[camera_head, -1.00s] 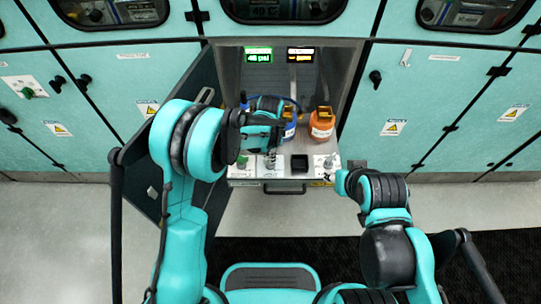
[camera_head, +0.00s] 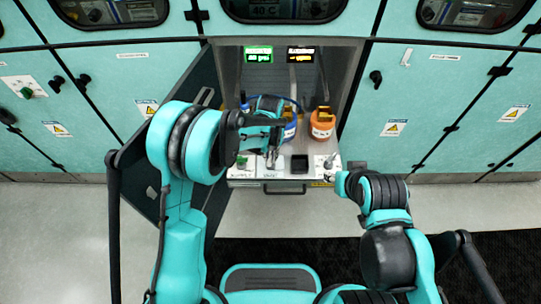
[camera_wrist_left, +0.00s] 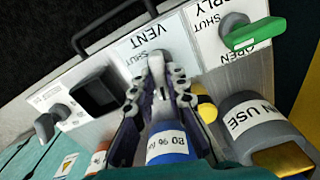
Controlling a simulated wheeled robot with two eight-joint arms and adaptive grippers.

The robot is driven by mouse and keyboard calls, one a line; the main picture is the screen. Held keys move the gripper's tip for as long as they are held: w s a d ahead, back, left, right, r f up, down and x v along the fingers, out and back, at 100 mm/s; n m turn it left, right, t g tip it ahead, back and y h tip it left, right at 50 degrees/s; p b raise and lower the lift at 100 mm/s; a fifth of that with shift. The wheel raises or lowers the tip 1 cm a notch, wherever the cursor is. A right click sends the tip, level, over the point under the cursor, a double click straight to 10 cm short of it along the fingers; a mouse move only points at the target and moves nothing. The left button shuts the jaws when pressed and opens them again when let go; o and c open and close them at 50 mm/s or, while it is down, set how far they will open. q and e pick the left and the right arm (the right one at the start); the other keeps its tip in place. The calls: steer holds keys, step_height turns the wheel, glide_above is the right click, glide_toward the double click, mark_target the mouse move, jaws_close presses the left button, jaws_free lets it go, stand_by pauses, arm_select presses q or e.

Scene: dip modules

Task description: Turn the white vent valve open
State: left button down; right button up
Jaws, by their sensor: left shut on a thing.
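The white vent valve (camera_wrist_left: 157,68) is on the panel plate marked VENT, seen upside down in the left wrist view. My left gripper (camera_wrist_left: 158,88) is shut on its handle, one finger on each side. The handle lies roughly along the fingers, and the word SHUT is beside it. In the head view my left gripper (camera_head: 270,152) is over the panel's VENT label (camera_head: 271,174), and the valve is mostly hidden. My right gripper (camera_head: 350,172) is low at the panel's right side; its fingers are not clear.
A green supply valve (camera_wrist_left: 253,34) is beside the vent plate. A black square socket (camera_head: 299,163) and a grey knob (camera_head: 329,162) are to the right. An orange bottle (camera_head: 322,124) and a blue bottle (camera_head: 291,127) stand behind. The open cabinet door (camera_head: 190,120) is at the left.

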mark_target(270, 157)
arm_select(q)
steer(key=shift+n, duration=1.3)
steer(key=c, duration=1.5)
jaws_free()
steer(key=shift+c, duration=0.2)
step_height(270, 157, up, 12)
